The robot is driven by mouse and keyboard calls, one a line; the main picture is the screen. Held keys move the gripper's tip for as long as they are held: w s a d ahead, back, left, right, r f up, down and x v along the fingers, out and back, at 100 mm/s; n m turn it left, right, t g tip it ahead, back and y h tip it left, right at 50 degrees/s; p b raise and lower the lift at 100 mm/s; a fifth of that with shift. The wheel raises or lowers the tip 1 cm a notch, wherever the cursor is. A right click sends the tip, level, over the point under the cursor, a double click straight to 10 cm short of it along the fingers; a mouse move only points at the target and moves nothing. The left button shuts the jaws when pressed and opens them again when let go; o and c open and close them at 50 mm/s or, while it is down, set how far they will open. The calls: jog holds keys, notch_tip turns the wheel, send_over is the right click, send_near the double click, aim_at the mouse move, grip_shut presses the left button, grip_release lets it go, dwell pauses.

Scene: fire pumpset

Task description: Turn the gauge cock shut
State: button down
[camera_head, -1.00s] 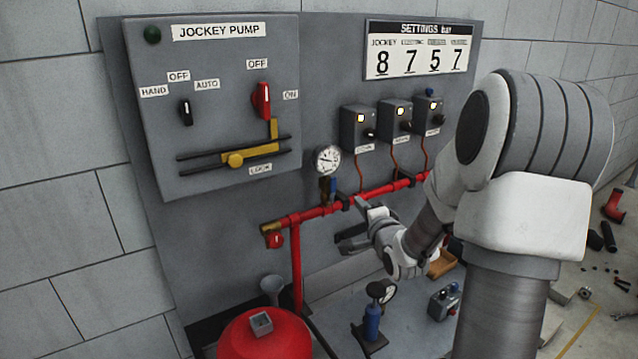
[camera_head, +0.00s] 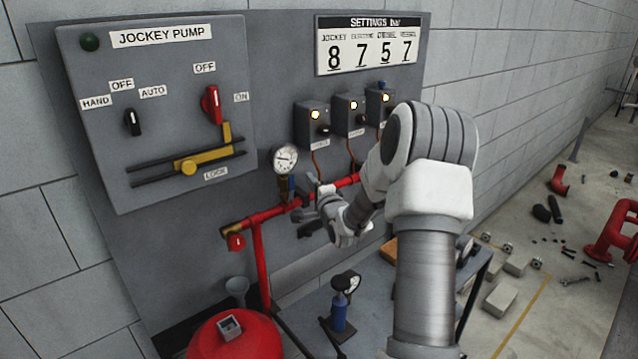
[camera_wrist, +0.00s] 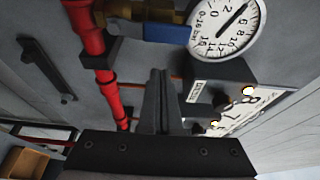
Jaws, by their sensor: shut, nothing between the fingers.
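The gauge cock is a brass valve with a blue lever (camera_wrist: 168,33), just below the round white pressure gauge (camera_wrist: 228,24). In the head view the blue lever (camera_head: 291,186) shows small under the gauge (camera_head: 285,159), above the red pipe. In the wrist view the lever lies roughly level across the picture, beside the brass body (camera_wrist: 125,10). My gripper (camera_wrist: 160,76) is shut and empty, its fingertips just below the lever in that view; I cannot tell whether they touch it. In the head view my gripper (camera_head: 306,186) is just right of the cock.
Switch boxes (camera_head: 312,124) sit right of the gauge. The jockey pump panel (camera_head: 160,110) is at left. A red tank (camera_head: 235,340) and a blue hand pump (camera_head: 339,312) stand below.

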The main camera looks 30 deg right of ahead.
aim_at(292, 187)
jog(key=shift+s+a+r, duration=0.1)
jog(key=shift+s+a, duration=0.1)
jog(key=shift+a, duration=0.6)
jog(key=shift+s+a, duration=0.2)
jog(key=shift+a, duration=0.6)
jog(key=shift+a+b, duration=0.1)
jog(key=shift+b, duration=0.3)
